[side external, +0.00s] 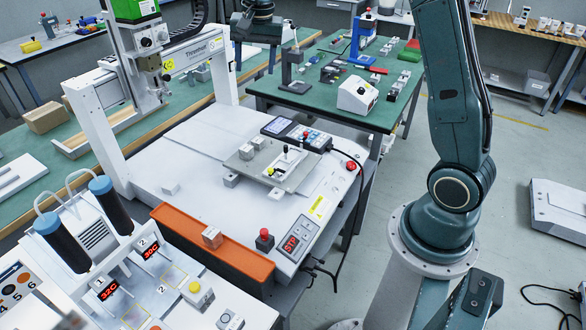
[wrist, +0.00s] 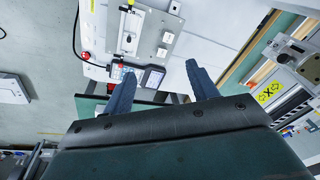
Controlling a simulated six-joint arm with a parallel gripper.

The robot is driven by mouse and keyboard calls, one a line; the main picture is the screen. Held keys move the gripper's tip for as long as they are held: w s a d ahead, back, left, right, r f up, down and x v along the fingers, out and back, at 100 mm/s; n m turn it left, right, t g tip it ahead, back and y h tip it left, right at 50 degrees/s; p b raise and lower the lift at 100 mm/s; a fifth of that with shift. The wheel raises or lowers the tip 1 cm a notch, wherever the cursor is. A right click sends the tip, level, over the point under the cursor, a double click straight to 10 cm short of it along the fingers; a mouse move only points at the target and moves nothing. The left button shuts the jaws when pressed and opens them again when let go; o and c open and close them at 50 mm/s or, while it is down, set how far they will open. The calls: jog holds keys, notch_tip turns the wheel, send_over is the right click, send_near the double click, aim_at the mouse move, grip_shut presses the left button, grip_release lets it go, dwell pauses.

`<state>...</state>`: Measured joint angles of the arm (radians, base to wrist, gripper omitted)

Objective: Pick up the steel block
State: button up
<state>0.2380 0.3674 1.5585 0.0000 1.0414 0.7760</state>
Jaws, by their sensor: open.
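Several small pale metallic blocks are in view, and I cannot tell for certain which is the steel block. In the side view one block (side external: 212,236) sits on the orange bar (side external: 180,226) at the machine's front edge. Another block (side external: 171,187) lies on the white machine bed, and one (side external: 230,179) is at the corner of the grey fixture plate (side external: 292,181). Two small blocks (wrist: 167,38) on the plate show in the wrist view.
The white gantry (side external: 108,138) with its screwdriver head (side external: 142,45) rises behind the bed. A two-cylinder feeder unit (side external: 95,245) stands at front left. A green bench (side external: 320,104) is behind.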

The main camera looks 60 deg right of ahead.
jog(key=w+d+f+m+g, duration=0.1)
jog(key=w+d+f+m, duration=0.2)
jog(key=w+d+f, duration=0.45)
jog(key=m+g, duration=0.1)
jog(key=m, duration=0.2)
send_over(258, 140)
notch_tip(258, 140, down, 11)
notch_tip(258, 140, down, 8)
jog(key=shift+s+d+f, duration=0.1)
jog(key=shift+s, duration=0.05)
jog(key=shift+f, duration=0.2)
jog(key=shift+w+f, duration=0.15)
jog(key=shift+f, duration=1.15)
jog(key=shift+w+f, duration=0.1)
jog(key=shift+f, duration=1.2)
jog(key=shift+r, duration=0.1)
jog(key=c, duration=1.3)
